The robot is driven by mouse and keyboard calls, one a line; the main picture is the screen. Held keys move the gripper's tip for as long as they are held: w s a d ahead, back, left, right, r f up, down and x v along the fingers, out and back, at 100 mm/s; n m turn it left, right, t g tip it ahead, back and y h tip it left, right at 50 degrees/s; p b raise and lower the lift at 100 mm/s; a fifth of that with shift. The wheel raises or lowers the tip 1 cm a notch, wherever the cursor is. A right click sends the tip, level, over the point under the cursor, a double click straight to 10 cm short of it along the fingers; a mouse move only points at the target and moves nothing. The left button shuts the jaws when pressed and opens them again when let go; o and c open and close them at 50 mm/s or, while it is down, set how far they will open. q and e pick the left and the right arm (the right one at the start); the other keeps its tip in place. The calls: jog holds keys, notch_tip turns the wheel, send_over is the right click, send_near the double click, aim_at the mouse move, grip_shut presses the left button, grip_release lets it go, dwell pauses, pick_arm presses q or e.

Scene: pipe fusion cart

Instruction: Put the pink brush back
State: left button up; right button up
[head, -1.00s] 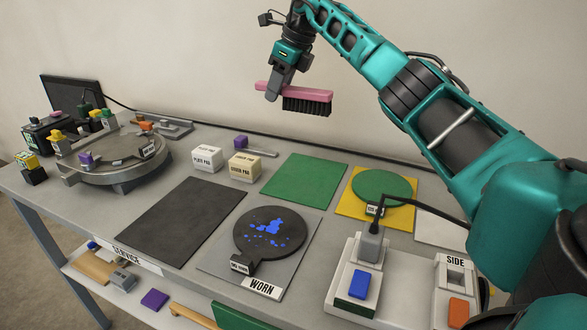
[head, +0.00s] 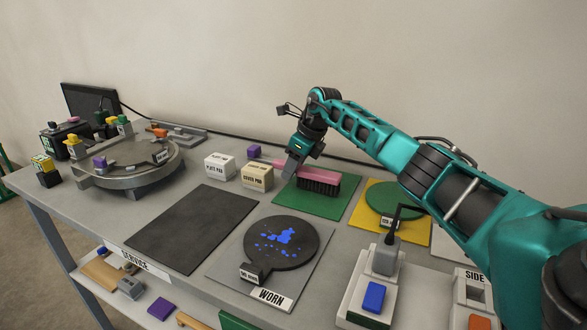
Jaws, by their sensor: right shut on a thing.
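The pink brush (head: 322,175) with dark bristles is in my right gripper (head: 290,170), which is shut on its pink back near the left end. The bristles point down over the green square mat (head: 313,203), at or just above its surface; I cannot tell whether they touch. My left gripper is not in view.
In front are a black mat (head: 190,228) and a dark round plate with blue spots (head: 302,238). A round metal fixture (head: 125,170) stands at left.

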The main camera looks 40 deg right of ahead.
aim_at(310, 170)
jog(key=shift+f, duration=0.25)
jog(key=o, duration=1.1)
jog(key=shift+f, duration=0.1)
jog(key=shift+c, duration=0.2)
jog(key=shift+r, duration=0.3)
jog(key=v, duration=1.2)
jog(key=shift+p, duration=0.35)
jog(key=shift+f, duration=0.15)
